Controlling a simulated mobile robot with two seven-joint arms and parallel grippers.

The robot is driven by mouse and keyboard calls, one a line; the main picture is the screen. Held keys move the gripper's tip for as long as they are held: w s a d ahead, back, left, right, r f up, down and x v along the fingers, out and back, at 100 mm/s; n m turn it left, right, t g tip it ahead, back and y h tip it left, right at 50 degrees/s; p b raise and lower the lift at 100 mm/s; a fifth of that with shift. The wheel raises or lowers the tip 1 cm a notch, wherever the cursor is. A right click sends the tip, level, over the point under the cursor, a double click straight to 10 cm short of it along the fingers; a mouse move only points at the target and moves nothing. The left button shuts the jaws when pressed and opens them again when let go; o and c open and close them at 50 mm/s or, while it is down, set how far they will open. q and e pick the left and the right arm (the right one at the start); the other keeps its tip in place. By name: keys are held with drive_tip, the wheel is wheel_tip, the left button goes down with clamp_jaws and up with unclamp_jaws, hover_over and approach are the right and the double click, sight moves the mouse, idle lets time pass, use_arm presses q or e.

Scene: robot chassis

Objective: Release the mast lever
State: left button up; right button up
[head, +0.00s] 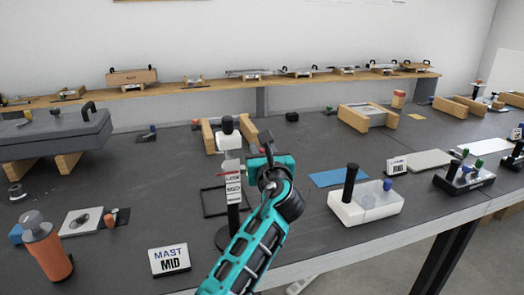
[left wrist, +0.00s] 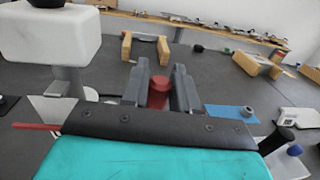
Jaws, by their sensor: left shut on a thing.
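The mast (head: 233,208) stands upright on a round black base near the table's front edge. Its pole carries labels, with LOW above MID. A white block (head: 229,140) with a black knob sits at its top; in the left wrist view the block (left wrist: 50,35) is at upper left. My left gripper (head: 262,150) is right of the pole. In the left wrist view its fingers are shut around a red lever knob (left wrist: 160,83). A thin red bar (left wrist: 36,126) shows at the left. The lever's joint with the mast is hidden. My right gripper is not seen.
A sign reading MAST MID (head: 169,260) stands left of the mast. An orange-handled tool (head: 50,257) is at the front left. A white block with a black handle (head: 366,203) and a blue mat (head: 337,178) are to the right. Wooden cradles stand behind.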

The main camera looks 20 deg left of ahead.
use_arm(q)
clamp_jaws()
drive_tip(key=shift+w+a+r+n+g+y+p, duration=0.15)
drive_tip(key=shift+n+g+y+p, duration=0.2)
drive_tip(key=shift+y+p, duration=0.25)
drive_tip(key=shift+w+a+n+g+y, duration=0.15)
drive_tip(key=shift+n+g+y, duration=0.2)
drive_tip(key=shift+n+y, duration=0.25)
drive_tip(key=shift+f, duration=0.2)
drive_tip(key=o, duration=0.6)
unclamp_jaws()
drive_tip(key=shift+o, duration=0.2)
